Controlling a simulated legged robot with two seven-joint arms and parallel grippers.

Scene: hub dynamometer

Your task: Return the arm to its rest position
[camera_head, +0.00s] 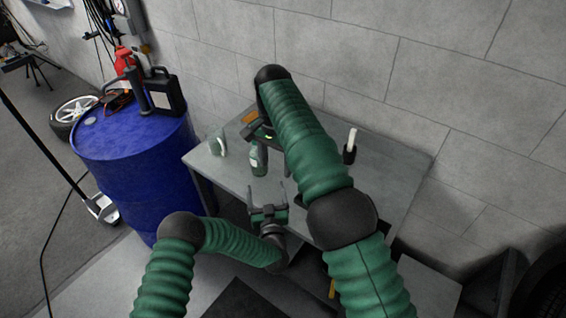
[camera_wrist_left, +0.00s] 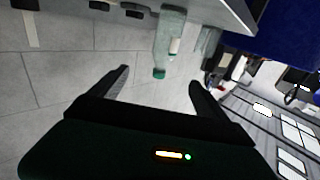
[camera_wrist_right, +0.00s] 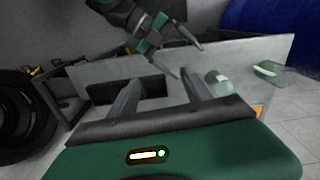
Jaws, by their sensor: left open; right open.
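My left arm bends in from the lower left in the head view. Its gripper (camera_head: 268,200) is open and empty over the near edge of the grey table (camera_head: 385,180). Its two spread fingers also show in the left wrist view (camera_wrist_left: 158,82), with nothing between them. My right arm reaches up and across the table in the head view, and its forearm hides part of the tabletop. Its gripper (camera_head: 262,131) is partly hidden at the far left of the table. In the right wrist view the right gripper (camera_wrist_right: 160,90) is open and empty, above the table.
A green-labelled bottle (camera_head: 258,158) and a clear container (camera_head: 217,142) stand on the table's left side. A dark holder with a white-topped item (camera_head: 350,147) stands at the right. A blue drum (camera_head: 135,165) is left of the table; a block wall (camera_head: 460,80) is behind.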

